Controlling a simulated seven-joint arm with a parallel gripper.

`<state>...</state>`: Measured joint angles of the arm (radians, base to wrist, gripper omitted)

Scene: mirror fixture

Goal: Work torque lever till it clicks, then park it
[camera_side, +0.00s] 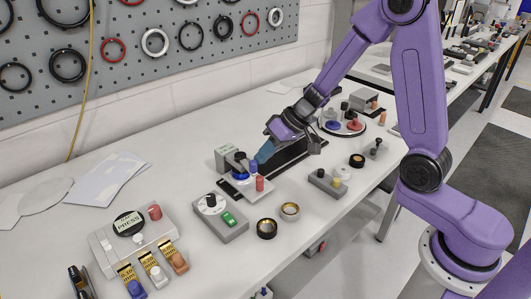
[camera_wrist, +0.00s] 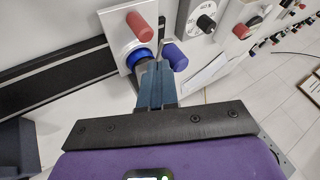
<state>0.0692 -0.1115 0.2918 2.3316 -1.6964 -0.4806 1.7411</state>
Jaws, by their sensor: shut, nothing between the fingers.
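A white plate (camera_side: 245,184) on the bench carries a blue round base with a dark top (camera_side: 240,168), a red peg (camera_side: 259,183) and a blue peg (camera_side: 253,166). I cannot tell surely which part is the torque lever. In the wrist view, the same plate (camera_wrist: 112,20) shows the red peg (camera_wrist: 141,25), the blue ring (camera_wrist: 138,56) and the blue-purple peg (camera_wrist: 174,57). My gripper (camera_side: 261,157) is shut and empty, its teal fingers beside the blue base. In the wrist view its fingertips (camera_wrist: 154,66) partly cover the ring; whether they touch it is unclear.
A grey box with a dial and green switch (camera_side: 232,224) stands in front. A PRESS button box (camera_side: 132,245) is at left. A dark rail (camera_side: 292,160) runs behind my gripper.

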